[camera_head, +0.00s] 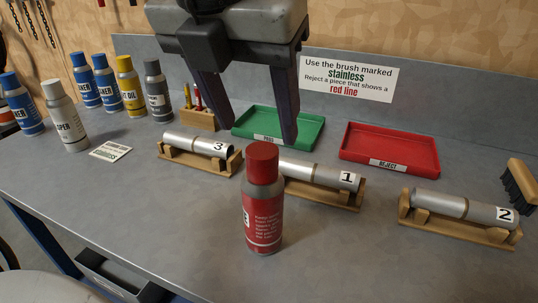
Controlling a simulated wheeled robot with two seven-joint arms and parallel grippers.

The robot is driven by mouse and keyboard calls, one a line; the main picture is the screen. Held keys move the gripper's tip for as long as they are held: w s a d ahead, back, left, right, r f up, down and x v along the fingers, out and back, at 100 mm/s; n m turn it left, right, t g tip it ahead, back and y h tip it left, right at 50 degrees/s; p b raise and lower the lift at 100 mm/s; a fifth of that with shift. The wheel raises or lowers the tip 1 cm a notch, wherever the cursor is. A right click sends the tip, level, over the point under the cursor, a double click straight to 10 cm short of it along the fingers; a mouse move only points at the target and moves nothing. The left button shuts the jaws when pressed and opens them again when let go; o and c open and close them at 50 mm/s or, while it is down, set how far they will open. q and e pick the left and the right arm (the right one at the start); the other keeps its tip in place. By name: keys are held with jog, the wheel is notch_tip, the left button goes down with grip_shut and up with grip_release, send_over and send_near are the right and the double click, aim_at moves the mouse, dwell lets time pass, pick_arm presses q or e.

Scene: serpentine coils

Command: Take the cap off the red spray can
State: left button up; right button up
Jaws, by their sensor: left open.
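The red spray can (262,218) stands upright near the front middle of the grey bench. Its red cap (262,161) is on top, above a grey shoulder. My left gripper (258,134) hangs from the top of the view with its two dark fingers pointing down and spread apart. It is open, with nothing between its fingers. In the picture the fingertips lie just above the cap, one up and left of it, one up and right; they look apart from it. My right gripper does not show.
Numbered metal tubes on wooden cradles stand behind the can (199,146) and to its right (318,177) (460,210). A green tray (310,125) and a red tray (390,145) lie behind. Several other cans (65,115) stand at left.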

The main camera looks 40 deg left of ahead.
aim_at(262, 150)
pick_arm(q)
jog(key=x, duration=0.7)
jog(key=shift+f, duration=0.25)
jog(key=shift+s, duration=0.1)
jog(key=c, duration=1.1)
